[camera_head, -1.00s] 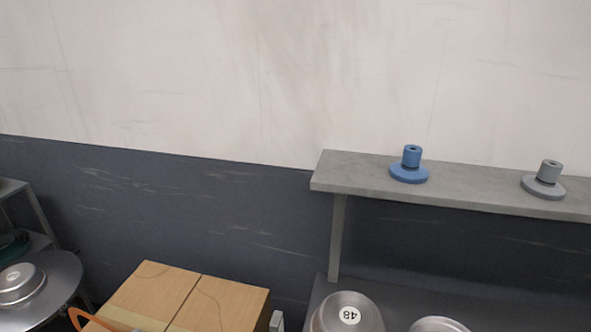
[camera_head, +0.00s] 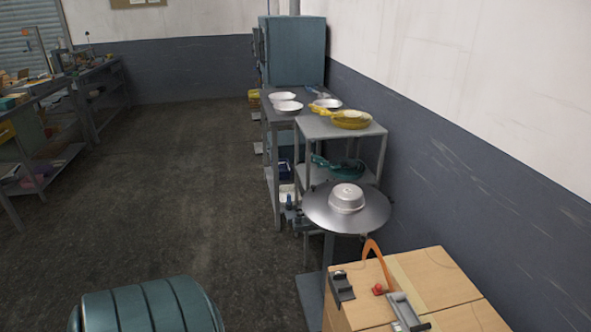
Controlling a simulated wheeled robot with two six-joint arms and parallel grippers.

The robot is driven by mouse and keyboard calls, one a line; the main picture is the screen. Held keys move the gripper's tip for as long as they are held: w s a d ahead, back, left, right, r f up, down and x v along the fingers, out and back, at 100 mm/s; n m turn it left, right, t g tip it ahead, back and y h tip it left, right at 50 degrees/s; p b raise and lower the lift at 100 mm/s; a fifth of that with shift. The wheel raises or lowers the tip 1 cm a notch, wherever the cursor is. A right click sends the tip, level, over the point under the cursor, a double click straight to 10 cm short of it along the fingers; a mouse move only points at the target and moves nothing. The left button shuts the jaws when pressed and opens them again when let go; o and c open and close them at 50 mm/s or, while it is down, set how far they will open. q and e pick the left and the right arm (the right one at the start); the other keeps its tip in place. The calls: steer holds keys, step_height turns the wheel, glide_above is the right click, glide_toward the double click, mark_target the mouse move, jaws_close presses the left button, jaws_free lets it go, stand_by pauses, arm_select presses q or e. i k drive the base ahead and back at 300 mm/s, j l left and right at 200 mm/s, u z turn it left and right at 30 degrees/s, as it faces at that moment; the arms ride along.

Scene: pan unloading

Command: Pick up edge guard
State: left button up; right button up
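I cannot make out which thing, if any, is the edge guard. A cardboard box (camera_head: 440,272) stands at the lower right with small tools on its top. They are a dark grey block-like piece (camera_head: 342,286), a grey tool with a dark bar (camera_head: 407,312), a small red piece (camera_head: 378,289) and an orange curved strip (camera_head: 374,252). Neither my left nor my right gripper is in view.
A round metal table (camera_head: 322,222) with an upturned pan (camera_head: 346,197) stands behind the box. Shelves with yellow (camera_head: 352,119) and teal items (camera_head: 340,167) are beyond. A teal ribbed drum (camera_head: 150,310) is at the lower left. Open floor (camera_head: 190,190) lies left.

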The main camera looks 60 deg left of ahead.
mark_target(341, 288)
steer(key=u, duration=0.4)
steer(key=k+j+u, duration=0.1)
steer(key=u, duration=0.3)
steer(key=k+j+u, duration=0.1)
steer(key=u, duration=0.35)
